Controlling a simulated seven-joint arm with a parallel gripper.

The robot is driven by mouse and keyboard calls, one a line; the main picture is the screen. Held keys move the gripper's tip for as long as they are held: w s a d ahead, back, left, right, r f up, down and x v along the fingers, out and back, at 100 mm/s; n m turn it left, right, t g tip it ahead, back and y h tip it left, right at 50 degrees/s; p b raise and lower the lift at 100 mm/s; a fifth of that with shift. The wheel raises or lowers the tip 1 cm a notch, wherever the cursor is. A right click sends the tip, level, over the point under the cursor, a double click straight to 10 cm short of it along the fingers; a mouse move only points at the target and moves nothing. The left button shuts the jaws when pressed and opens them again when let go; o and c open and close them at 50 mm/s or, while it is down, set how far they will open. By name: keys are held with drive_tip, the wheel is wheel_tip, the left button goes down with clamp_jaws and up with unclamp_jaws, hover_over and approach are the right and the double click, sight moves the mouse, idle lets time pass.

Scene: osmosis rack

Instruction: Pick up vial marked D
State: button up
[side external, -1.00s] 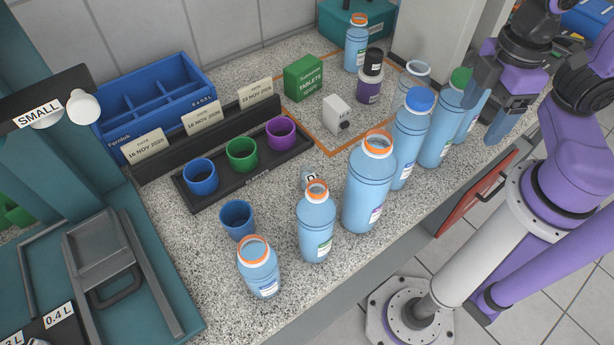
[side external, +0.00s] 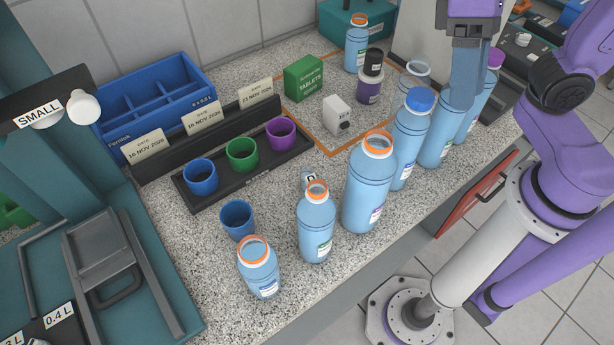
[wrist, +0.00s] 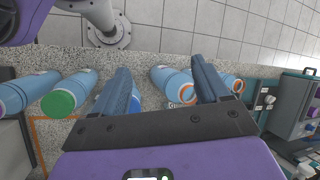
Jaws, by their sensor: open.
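The vial marked D (side external: 306,177) is a small pale piece on the speckled counter, with a dark D on it. In the side view it is mostly hidden behind an orange-capped blue bottle (side external: 318,225). My gripper (side external: 462,100) is high at the upper right, well away from the vial, and hides the cap of a blue bottle there. In the wrist view my gripper (wrist: 160,72) has its two fingers spread wide, with nothing held between them. A small pale marked spot shows between the fingers there, but I cannot tell if it is the vial.
A row of blue bottles, including a tall orange-capped one (side external: 367,190) and a blue-capped one (side external: 410,140), lines the front edge. A black rack (side external: 248,172) holds blue, green and purple cups. A loose blue cup (side external: 237,220) and a white box (side external: 337,115) stand nearby.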

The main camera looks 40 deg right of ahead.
drive_tip(key=w+a+m+g+y, duration=0.2)
drive_tip(key=w+a+m+y, duration=0.3)
drive_tip(key=w+a+m, duration=0.35)
drive_tip(key=r+m+t+y, duration=0.15)
drive_tip(key=m+y, duration=0.35)
drive_tip(key=m, duration=0.5)
hover_over(305, 188)
drive_tip(key=d, duration=0.2)
drive_tip(key=shift+n+t, duration=0.25)
drive_tip(key=shift+t, duration=0.2)
drive_tip(key=shift+w+d+f, duration=0.1)
drive_tip(key=shift+w+f, duration=0.05)
drive_tip(key=shift+f, duration=6.85)
drive_tip(key=shift+w+d+f, duration=0.1)
drive_tip(key=shift+f, duration=6.9)
drive_tip(key=f, duration=0.1)
drive_tip(key=a+f, duration=0.1)
drive_tip(key=f, duration=0.1)
drive_tip(key=shift+s+a+f, duration=0.1)
drive_tip(key=shift+s+a, duration=0.2)
drive_tip(key=shift+s+a+f, duration=0.15)
drive_tip(key=shift+a+f, duration=0.05)
drive_tip(key=shift+a, duration=0.35)
drive_tip(key=shift+c, duration=0.2)
drive_tip(key=c, duration=1)
